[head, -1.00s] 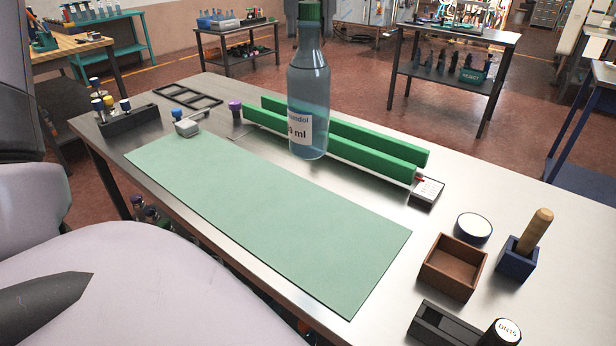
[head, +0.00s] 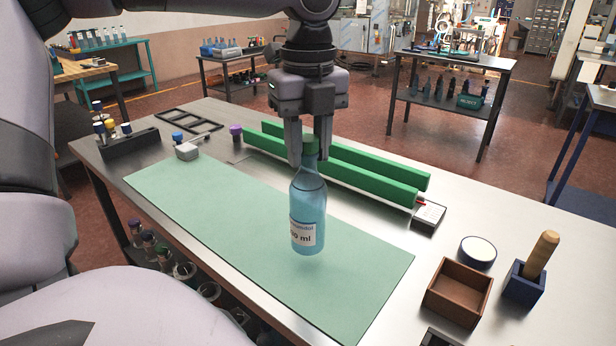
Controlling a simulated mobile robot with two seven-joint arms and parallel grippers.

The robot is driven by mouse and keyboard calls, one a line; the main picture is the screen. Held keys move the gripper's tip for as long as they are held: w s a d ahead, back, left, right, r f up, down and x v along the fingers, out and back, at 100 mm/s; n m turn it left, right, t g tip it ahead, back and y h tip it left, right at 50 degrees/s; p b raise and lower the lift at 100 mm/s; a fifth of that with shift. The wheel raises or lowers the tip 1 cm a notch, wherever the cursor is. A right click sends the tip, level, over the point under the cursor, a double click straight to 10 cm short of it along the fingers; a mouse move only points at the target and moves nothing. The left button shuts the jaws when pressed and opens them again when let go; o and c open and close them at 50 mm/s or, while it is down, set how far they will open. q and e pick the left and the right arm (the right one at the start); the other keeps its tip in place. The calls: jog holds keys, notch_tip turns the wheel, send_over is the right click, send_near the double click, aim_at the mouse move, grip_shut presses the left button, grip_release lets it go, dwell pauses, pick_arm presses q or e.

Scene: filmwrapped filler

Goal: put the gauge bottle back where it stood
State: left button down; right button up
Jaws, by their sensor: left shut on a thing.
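The gauge bottle (head: 309,208) is clear blue with a green cap and a white label ending in "ml". My left gripper (head: 309,158) points down from above and is shut on the bottle at its green cap. The bottle hangs upright in front of the green rails, over the pale green mat (head: 220,220). I cannot tell if its base touches the mat. Two parallel green rails (head: 345,172) lie behind it, with a small white card block (head: 429,213) at their right end. My right gripper is not in view.
A brown open box (head: 457,292), a round white-topped lid (head: 478,251) and a blue holder with a wooden handle (head: 527,280) stand at right. A rack of capped vials (head: 128,143), a black frame (head: 188,120) and a purple-capped item (head: 236,132) are at left.

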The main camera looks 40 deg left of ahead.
aim_at(308, 177)
pick_arm(q)
jog(key=shift+f, duration=2.7)
jog(key=shift+f, duration=0.15)
jog(key=c, duration=0.8)
grip_release()
notch_tip(308, 177, up, 12)
jog(key=shift+r, duration=0.2)
jog(key=shift+f, duration=0.1)
